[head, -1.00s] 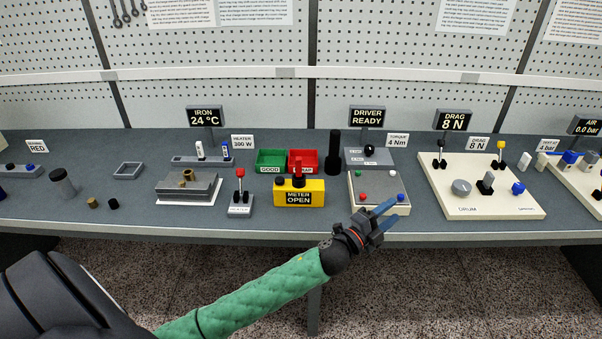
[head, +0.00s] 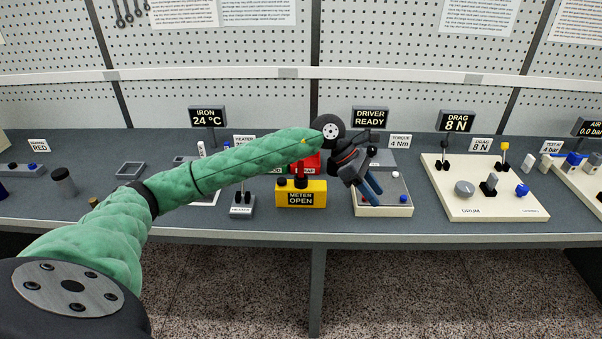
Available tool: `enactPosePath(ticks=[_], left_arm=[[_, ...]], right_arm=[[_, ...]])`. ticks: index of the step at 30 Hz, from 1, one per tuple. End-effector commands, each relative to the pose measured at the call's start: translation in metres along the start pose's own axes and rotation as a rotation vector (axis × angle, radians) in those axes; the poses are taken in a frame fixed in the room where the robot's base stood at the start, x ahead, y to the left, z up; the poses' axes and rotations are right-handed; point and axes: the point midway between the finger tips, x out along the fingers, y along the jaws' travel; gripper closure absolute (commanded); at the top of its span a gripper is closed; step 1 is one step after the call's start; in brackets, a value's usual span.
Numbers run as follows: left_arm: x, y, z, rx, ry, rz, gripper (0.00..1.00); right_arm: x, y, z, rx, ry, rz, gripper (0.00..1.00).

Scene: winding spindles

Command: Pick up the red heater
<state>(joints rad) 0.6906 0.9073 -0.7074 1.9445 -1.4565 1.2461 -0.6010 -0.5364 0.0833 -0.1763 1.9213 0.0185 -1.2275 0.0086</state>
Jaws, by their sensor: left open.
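The grey heater block (head: 242,209), labelled HEATER, stands on the bench left of the yellow METER OPEN box. I see nothing between the fingers. I cannot tell whether they touch the plate. My right gripper is not in view.
The yellow METER OPEN box (head: 301,195) stands between heater and gripper. A red bin (head: 306,163) is partly hidden behind my arm. The cream knob plate (head: 398,211) lies below the gripper; the cream DRUM panel (head: 510,205) is farther right. The bench's front strip is clear.

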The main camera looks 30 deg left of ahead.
Motion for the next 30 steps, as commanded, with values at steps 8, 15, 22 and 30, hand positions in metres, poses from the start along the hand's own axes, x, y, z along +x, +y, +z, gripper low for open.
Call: enactPosePath(ticks=[8, 15, 22, 30], left_arm=[[-0.121, 0.036, -0.071, 0.096, 0.521, 0.090, 0.57], [-0.193, 0.043, -0.101, 0.078, 0.762, 0.116, 0.57], [-0.194, 0.044, -0.113, 0.072, 0.794, 0.115, 0.57], [-0.184, 0.047, -0.123, 0.073, 0.791, 0.116, 0.57]], right_arm=[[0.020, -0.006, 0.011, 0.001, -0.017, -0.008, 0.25], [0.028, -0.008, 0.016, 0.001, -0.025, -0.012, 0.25], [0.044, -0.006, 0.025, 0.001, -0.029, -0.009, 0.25], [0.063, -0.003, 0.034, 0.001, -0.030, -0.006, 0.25]])
